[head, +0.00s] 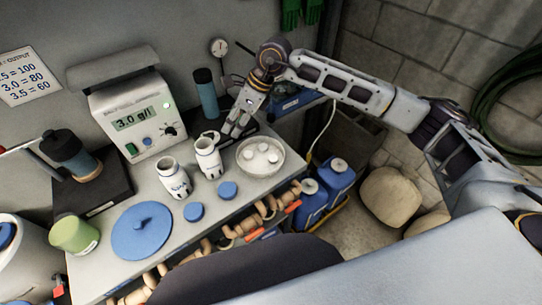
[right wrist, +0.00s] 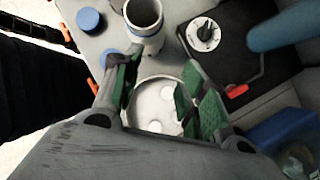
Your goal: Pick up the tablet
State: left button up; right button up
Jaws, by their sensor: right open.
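White round tablets (head: 262,156) lie in a shallow pale dish (head: 244,168) at the right end of the bench. My right gripper (head: 235,132) is open and empty, pointing down just behind and to the left of the dish. In the right wrist view its two green-padded fingers (right wrist: 161,72) stand apart, with the dish (right wrist: 141,95) seen between and beyond them. A tablet (right wrist: 167,94) shows there, and the near part of the dish is hidden by the gripper body. My left gripper is not in view.
Two open white bottles (head: 208,160) (head: 173,180) and blue caps (head: 228,190) stand left of the dish. A dark-based device with a blue-grey cylinder (head: 206,93) is behind. A meter (head: 135,120) stands at the back. Blue jugs (head: 338,176) sit below, right of the bench.

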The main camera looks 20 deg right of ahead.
jog(key=s+d+f+n+g+h, duration=0.1)
jog(key=s+d+f+h, duration=0.1)
jog(key=d+h, duration=0.4)
jog(key=d, duration=0.4)
jog(key=shift+s+d+f+n, duration=0.2)
jog(key=shift+f+n, duration=0.15)
jog(key=shift+n, duration=0.05)
jog(key=p, duration=0.1)
send_over(272, 158)
jog(key=shift+s+f, duration=0.1)
jog(key=shift+f, duration=4.25)
